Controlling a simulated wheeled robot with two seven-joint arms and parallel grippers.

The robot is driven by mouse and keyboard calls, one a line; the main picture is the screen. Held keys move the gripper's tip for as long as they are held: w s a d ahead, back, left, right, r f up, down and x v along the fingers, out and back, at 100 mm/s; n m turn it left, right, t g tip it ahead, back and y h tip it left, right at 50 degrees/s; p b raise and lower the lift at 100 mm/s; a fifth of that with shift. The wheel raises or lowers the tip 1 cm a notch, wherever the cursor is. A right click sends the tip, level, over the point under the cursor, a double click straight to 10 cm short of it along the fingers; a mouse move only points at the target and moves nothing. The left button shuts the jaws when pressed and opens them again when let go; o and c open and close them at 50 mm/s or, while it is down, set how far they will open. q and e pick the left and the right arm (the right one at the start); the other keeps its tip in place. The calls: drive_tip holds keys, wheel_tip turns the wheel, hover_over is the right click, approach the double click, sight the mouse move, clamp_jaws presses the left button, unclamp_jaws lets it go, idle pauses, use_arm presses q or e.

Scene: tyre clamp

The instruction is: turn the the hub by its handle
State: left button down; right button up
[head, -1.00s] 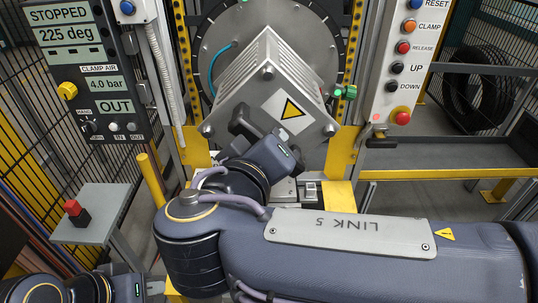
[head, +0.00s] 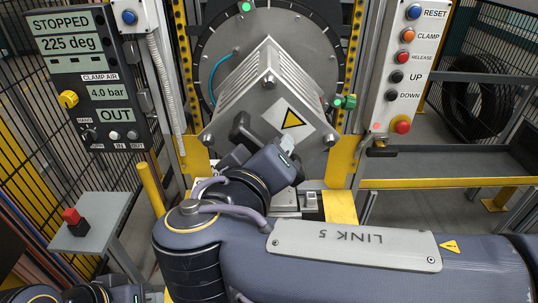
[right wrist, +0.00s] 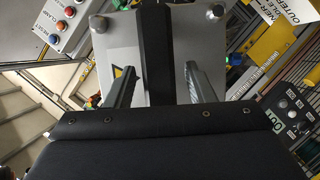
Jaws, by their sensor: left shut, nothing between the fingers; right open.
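The hub is a grey ribbed block (head: 268,88) on a round plate (head: 305,40), tilted corner-up, with a yellow warning triangle. Its dark handle (head: 241,131) sticks out at the lower left of the front face. In the right wrist view the handle (right wrist: 155,50) stands between the two spread fingers of my right gripper (right wrist: 155,85), with a gap visible on each side.
A display (head: 85,80) at left reads STOPPED, 225 deg, 4.0 bar, OUT. A button panel (head: 408,65) stands at right. A red button (head: 71,216) sits on a grey stand at lower left. Yellow posts and mesh fence flank the machine. A tyre (head: 480,105) is behind at right.

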use_arm(q)
drive_tip(key=shift+r+p, duration=0.55)
drive_tip(key=shift+r, duration=0.05)
use_arm(e)
drive_tip(key=v, duration=0.7)
drive_tip(key=shift+s, duration=0.3)
use_arm(q)
drive_tip(key=shift+s, duration=0.1)
use_arm(e)
drive_tip(key=shift+s+a, duration=0.1)
drive_tip(key=shift+a, duration=0.05)
